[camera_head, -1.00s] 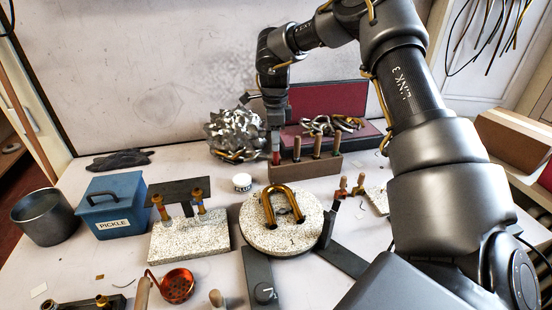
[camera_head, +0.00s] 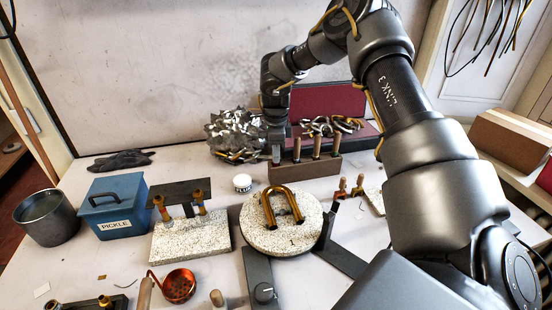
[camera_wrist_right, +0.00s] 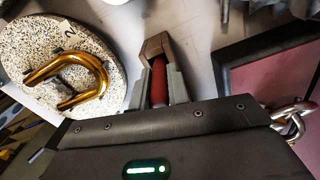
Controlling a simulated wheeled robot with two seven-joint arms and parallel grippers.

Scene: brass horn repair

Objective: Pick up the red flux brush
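The red flux brush (camera_wrist_right: 158,82) stands in the left end of a wooden rack (camera_head: 318,167). In the right wrist view its red handle lies between the two fingers of my right gripper (camera_wrist_right: 161,90). The fingers are very close to both sides of the handle; I cannot tell whether they press on it. In the head view the right gripper (camera_head: 276,153) points down at the rack's left end and hides the brush. My left gripper is not in view.
Several wooden-handled tools (camera_head: 316,147) stand in the rack right beside the gripper. Behind are a pile of metal shavings (camera_head: 235,130) and an open red-lined case (camera_head: 328,100) with chain-like metal pieces. A round speckled block (camera_head: 258,238) with a brass U-tube (camera_head: 283,207) is in front.

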